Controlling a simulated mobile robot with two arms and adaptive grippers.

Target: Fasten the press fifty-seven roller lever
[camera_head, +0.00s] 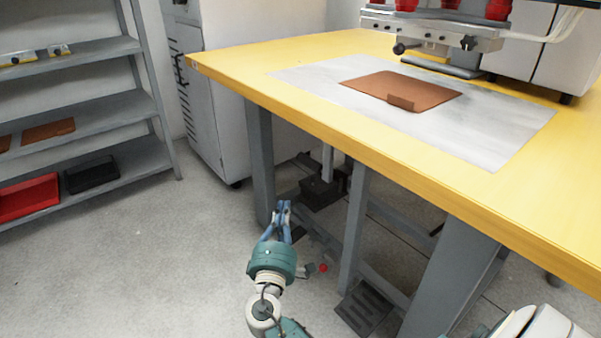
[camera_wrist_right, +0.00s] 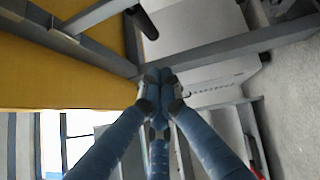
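My right gripper (camera_head: 283,207) is low in front of the table, beside a table leg and below the tabletop. In the right wrist view its blue fingers (camera_wrist_right: 160,78) come together at the tips, with nothing visible between them. A small grey-green part with a red round end (camera_head: 323,267) shows just right of my right wrist; I cannot tell whether it is the roller lever or what it rests on. The press (camera_head: 440,38) stands at the back of the table. No roller lever can be clearly made out on it. My left gripper is not in view.
The yellow table (camera_head: 230,75) carries a grey sheet (camera_head: 480,140) with a brown piece (camera_head: 400,88) on it. Grey legs and bars (camera_head: 355,230), a dark box (camera_head: 320,190) and a dark pedal (camera_head: 362,308) are underneath. Shelves (camera_head: 85,55) stand left. The floor between is open.

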